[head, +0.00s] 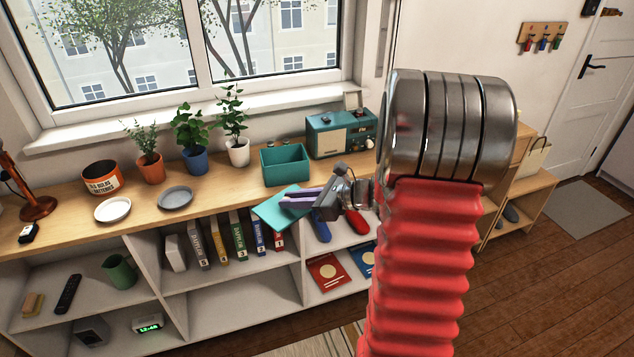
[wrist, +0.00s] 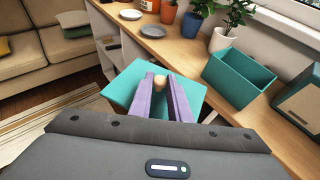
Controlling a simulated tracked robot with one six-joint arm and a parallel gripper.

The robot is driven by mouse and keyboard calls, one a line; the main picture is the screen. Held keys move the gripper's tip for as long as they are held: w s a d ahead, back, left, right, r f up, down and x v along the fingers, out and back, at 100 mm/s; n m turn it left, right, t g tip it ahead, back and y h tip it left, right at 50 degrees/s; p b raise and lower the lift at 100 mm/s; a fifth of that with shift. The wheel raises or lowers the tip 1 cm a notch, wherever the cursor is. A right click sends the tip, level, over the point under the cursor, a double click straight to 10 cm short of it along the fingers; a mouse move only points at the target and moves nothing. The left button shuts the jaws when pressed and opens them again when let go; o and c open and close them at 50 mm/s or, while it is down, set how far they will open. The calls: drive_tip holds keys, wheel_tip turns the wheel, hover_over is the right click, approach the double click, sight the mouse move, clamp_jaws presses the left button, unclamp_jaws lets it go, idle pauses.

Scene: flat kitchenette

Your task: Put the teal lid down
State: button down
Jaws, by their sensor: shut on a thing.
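The teal lid (head: 273,211) is a flat square plate. In the wrist view the lid (wrist: 122,86) has a pale round knob (wrist: 160,85) at its middle, between the two purple fingers of my gripper (wrist: 164,84). My gripper (head: 290,199) is shut on the lid by this knob. In the head view the lid shows tilted at the front edge of the wooden top, in front of the open shelves; whether it touches the edge I cannot tell. The open teal box (head: 285,167) stands on the top behind it, and also shows in the wrist view (wrist: 236,79).
A teal radio (head: 338,134) stands right of the box. Potted plants (head: 193,160), a grey plate (head: 175,198), a white plate (head: 113,210) and an orange tin (head: 101,179) stand to the left. Bare wood (head: 225,190) lies between the grey plate and the box.

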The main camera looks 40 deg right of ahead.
drive_tip(key=a+f+n+g+y, duration=0.1)
drive_tip(key=a+f+n+y, duration=0.1)
drive_tip(key=a+f, duration=0.5)
drive_tip(key=w+a+f+n+g+y, duration=0.1)
drive_tip(key=a+f, duration=0.5)
drive_tip(key=a, duration=0.6)
drive_tip(key=shift+w+f+n+g+y, duration=0.3)
drive_tip(key=shift+f+n+g+y, duration=0.1)
drive_tip(key=shift+n+g, duration=0.4)
